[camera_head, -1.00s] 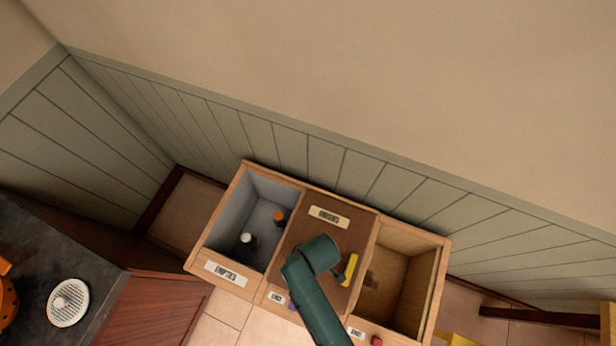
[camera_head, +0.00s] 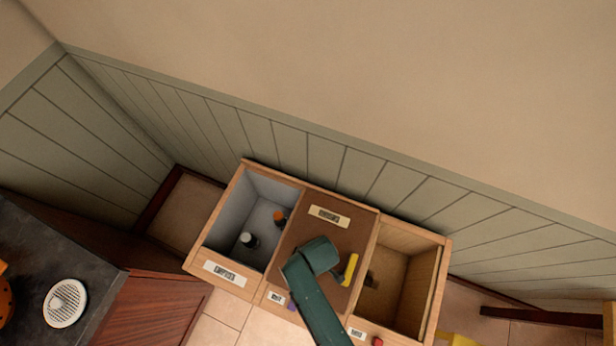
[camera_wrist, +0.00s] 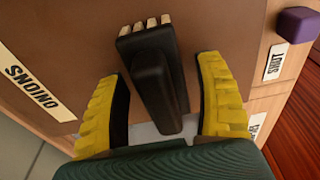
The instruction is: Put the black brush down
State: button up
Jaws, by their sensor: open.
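A black brush (camera_wrist: 158,85) with pale bristle tufts lies against the brown middle panel (camera_wrist: 80,30) in the wrist view. My gripper (camera_wrist: 160,72) is open, with one yellow finger on each side of the brush. A gap shows between each finger and the brush. The near end of the brush lies close to my green gripper body. In the head view my arm hides the brush, and one yellow finger (camera_head: 350,270) shows over the right part of the brown panel (camera_head: 300,230).
Left of the panel is a grey-lined bin (camera_head: 257,195) holding two small bottles. Right of it is an open wooden bin (camera_head: 420,275) with a small brown item inside. An onions label (camera_wrist: 30,85) is on the panel. A purple knob (camera_wrist: 297,20) sticks out at the front edge.

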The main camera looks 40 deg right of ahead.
jog(key=r+p, duration=0.1)
jog(key=r, duration=0.3)
jog(key=s+r+p, duration=0.1)
jog(key=r, duration=0.3)
jog(key=r+p, duration=0.1)
jog(key=r, duration=0.3)
jog(key=shift+s+d, duration=0.25)
jog(key=shift+d, duration=0.15)
jog(key=w+r+m+t+h, duration=0.1)
jog(key=w+r+t, duration=0.5)
jog(key=w+r, duration=0.65)
jog(key=w+r+m+t, duration=0.2)
jog(key=w+r+t, duration=0.4)
jog(key=r, duration=1.1)
jog(key=s+a+r+m+t, duration=0.1)
jog(key=r+t, duration=0.3)
jog(key=r, duration=1)
jog(key=s+a+r+m+t, duration=0.1)
jog(key=s+a+r+t, duration=0.1)
jog(key=r, duration=1.2)
jog(key=s+t, duration=0.1)
jog(key=t, duration=0.1)
jog(key=shift+s+r+m+t, duration=0.25)
jog(key=shift+r+m+t, duration=0.1)
jog(key=shift+m+t, duration=0.05)
